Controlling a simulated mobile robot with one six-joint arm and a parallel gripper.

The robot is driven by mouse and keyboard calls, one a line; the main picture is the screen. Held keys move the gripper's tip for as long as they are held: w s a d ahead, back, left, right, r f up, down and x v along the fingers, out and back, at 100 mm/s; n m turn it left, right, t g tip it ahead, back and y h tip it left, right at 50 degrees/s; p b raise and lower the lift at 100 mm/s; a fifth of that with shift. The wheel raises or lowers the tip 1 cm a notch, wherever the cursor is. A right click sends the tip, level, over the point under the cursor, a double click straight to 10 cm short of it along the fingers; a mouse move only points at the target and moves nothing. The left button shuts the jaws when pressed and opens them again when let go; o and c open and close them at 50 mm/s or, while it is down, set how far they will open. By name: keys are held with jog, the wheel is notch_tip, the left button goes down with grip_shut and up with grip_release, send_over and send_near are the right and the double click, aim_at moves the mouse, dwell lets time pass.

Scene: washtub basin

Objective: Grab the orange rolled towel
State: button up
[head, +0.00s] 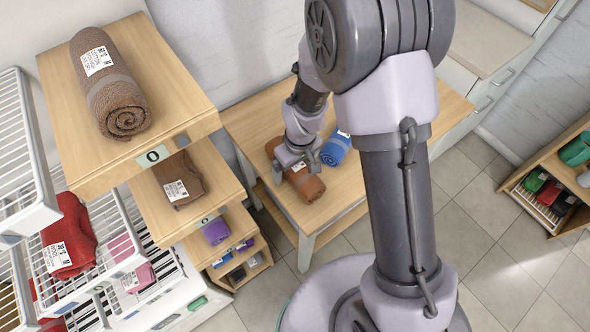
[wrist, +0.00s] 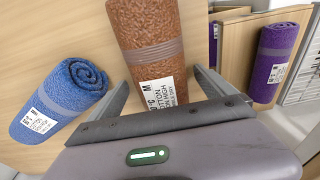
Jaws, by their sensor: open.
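The orange rolled towel (head: 307,188) lies on the light wooden table, with a grey band and a white label. In the wrist view the orange towel (wrist: 149,30) is between the two fingers, its label facing the palm. My gripper (head: 292,166) is over the towel and hides part of it. In the wrist view my gripper (wrist: 160,80) is open, one finger on each side of the towel. I cannot tell whether the fingers touch it. A blue rolled towel (head: 336,149) lies just right of it; it shows at left in the wrist view (wrist: 62,100).
The wooden table (head: 330,205) has bare room around the towels. A stepped wooden shelf (head: 190,85) at left holds a brown rolled towel (head: 110,85) and others. A purple rolled towel (wrist: 275,62) is at right in the wrist view. White wire racks (head: 20,150) stand far left.

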jog(key=shift+r, duration=0.15)
jog(key=shift+c, duration=0.6)
jog(key=c, duration=1.4)
jog(key=shift+c, duration=0.2)
